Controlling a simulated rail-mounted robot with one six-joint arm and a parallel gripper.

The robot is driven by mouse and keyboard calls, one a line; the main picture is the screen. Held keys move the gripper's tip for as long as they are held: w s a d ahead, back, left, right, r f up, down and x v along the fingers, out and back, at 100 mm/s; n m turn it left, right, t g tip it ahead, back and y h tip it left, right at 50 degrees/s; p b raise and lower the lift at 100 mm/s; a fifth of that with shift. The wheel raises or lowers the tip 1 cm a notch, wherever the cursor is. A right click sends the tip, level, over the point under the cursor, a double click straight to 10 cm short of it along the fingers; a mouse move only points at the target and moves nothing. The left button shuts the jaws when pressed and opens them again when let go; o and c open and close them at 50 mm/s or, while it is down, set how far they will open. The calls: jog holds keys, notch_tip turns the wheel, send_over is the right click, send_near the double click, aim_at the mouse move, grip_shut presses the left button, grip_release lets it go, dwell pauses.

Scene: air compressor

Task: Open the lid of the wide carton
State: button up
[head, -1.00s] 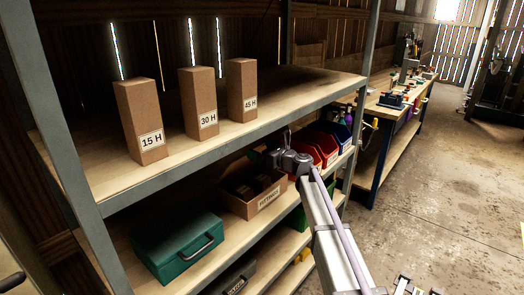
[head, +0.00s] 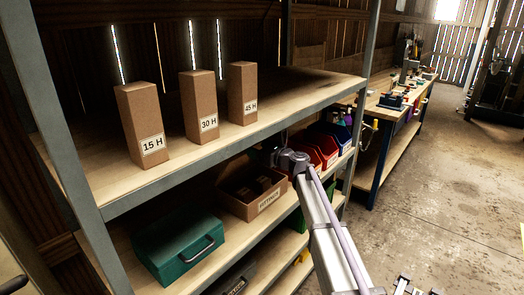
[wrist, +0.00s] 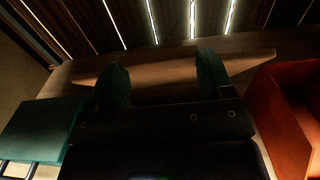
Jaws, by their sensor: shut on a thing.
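The wide carton (head: 268,203) is a low brown box with a white label on the middle shelf. Its top is open in the head view, and dark items show inside. The panel reaches past both fingers. The gripper is shut on it, though the exact contact is dark and hard to see.
A green toolbox (head: 180,248) stands left of the carton. Red bins (head: 322,150) and a blue one stand to its right. Three tall cartons, including 30 H (head: 200,105), stand on the upper shelf (head: 300,108), whose edge is above my wrist.

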jog(key=shift+w+a+r, duration=0.35)
jog(key=shift+a+r, duration=0.05)
jog(key=shift+r, duration=0.1)
jog(key=shift+f, duration=0.15)
jog(key=o, duration=1.1)
jog(key=shift+s+d, duration=0.1)
jog(key=shift+o, duration=0.9)
jog(key=v, duration=1)
jog(key=shift+s+d, duration=0.2)
jog(key=shift+d, duration=0.15)
